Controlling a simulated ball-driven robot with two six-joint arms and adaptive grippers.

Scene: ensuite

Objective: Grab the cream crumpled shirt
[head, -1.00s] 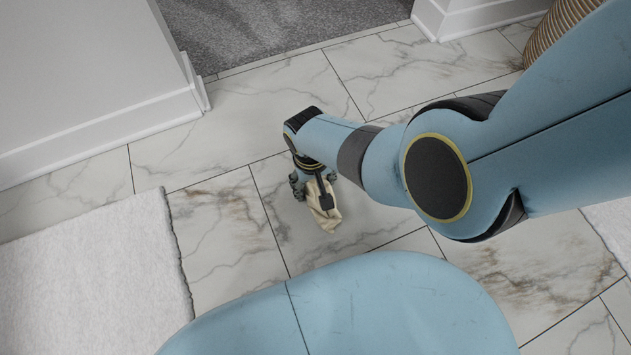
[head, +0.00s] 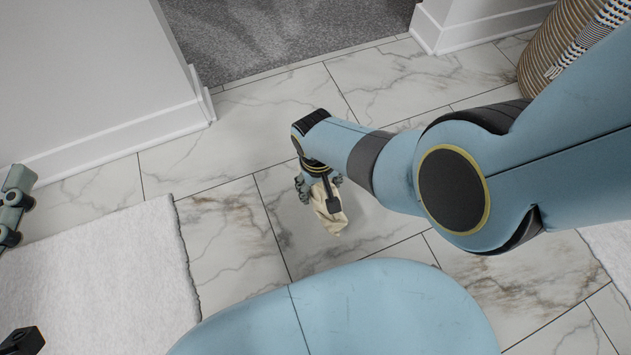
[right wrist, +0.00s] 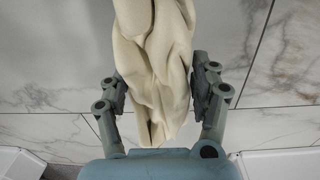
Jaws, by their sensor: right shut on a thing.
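The cream crumpled shirt (head: 329,215) hangs in folds from my right gripper (head: 320,190), in the middle of the head view over the marble floor. In the right wrist view the shirt (right wrist: 155,60) fills the space between the two fingers of my right gripper (right wrist: 160,88), which is shut on it. I cannot tell whether the shirt's lower end touches the floor. Part of my left gripper (head: 14,207) shows at the left edge of the head view; too little shows to tell whether it is open.
A woven basket (head: 548,45) with a patterned cloth (head: 592,40) over its rim stands at the top right. A white rug (head: 110,275) lies at the left. A white wall (head: 85,70) and a grey carpet (head: 290,30) lie beyond. Marble floor around the shirt is clear.

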